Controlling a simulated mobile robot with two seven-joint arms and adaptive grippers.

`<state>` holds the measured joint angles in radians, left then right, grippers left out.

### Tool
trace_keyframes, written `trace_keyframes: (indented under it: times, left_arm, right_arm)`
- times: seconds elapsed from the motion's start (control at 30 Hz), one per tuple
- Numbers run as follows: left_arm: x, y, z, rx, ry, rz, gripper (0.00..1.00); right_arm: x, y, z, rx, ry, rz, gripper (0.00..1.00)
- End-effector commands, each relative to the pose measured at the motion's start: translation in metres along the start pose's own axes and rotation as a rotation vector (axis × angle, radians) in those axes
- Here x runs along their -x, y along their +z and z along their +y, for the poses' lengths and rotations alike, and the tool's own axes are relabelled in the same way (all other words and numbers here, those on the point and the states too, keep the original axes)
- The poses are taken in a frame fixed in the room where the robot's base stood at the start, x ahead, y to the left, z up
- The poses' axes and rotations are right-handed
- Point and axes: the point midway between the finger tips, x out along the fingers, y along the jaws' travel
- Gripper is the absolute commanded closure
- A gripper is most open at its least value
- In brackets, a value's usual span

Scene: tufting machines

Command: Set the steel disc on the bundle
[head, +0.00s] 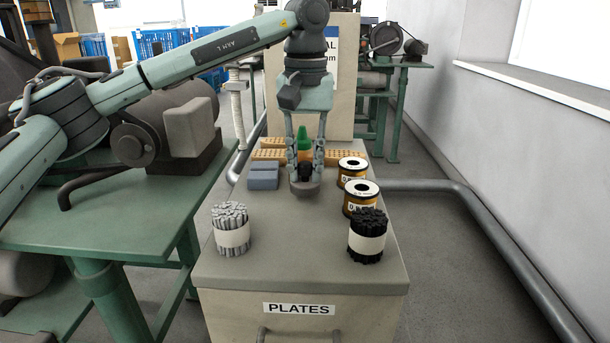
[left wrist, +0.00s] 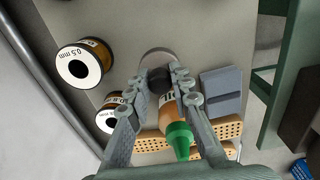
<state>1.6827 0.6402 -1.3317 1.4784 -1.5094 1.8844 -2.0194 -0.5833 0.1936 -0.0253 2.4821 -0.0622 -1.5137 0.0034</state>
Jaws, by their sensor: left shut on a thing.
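My left gripper (head: 305,172) is shut on the black knob (head: 306,168) of the steel disc (head: 304,189), above the middle of the cabinet top. Whether the disc touches the top or hangs just above it, I cannot tell. The left wrist view shows the black knob (left wrist: 158,79) between the fingertips (left wrist: 166,80) and the disc's pale rim (left wrist: 157,56) beyond it. A grey bundle (head: 231,230) with a white band stands upright at the front left. A black bundle (head: 367,240) with a white band stands at the front right. My right gripper is out of view.
Two wire spools (head: 352,170) (head: 360,198) stand right of the gripper, behind the black bundle. A blue-grey block (head: 263,177) lies to the left. A green-capped bottle (left wrist: 180,140) and perforated wooden strips (head: 268,155) are behind. The front middle of the cabinet top (head: 295,250) is clear.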

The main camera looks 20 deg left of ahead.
Motion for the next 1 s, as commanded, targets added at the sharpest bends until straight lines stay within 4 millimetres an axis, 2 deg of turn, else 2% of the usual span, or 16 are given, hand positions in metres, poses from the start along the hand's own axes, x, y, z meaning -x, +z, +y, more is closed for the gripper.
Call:
trace_keyframes:
  times: [0.13,0.57,0.6,0.73,1.0]
  left_arm:
    - [-0.019,0.0,0.0,-0.001,0.001,0.0,1.0]
    - [-0.022,0.0,0.0,0.0,0.001,0.001,1.0]
    - [-0.022,0.0,0.0,0.0,0.0,0.0,0.74]
    - [-0.022,0.0,0.0,0.0,0.0,0.0,0.59]
    - [-0.022,0.0,-0.001,0.0,0.0,0.0,0.59]
  right_arm:
    - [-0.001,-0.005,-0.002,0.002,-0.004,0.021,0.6]
    - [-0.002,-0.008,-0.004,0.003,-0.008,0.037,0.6]
    - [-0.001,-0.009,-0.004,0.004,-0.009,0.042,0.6]
    - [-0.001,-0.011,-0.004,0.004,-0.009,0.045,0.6]
    - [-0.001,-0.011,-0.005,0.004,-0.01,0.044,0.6]
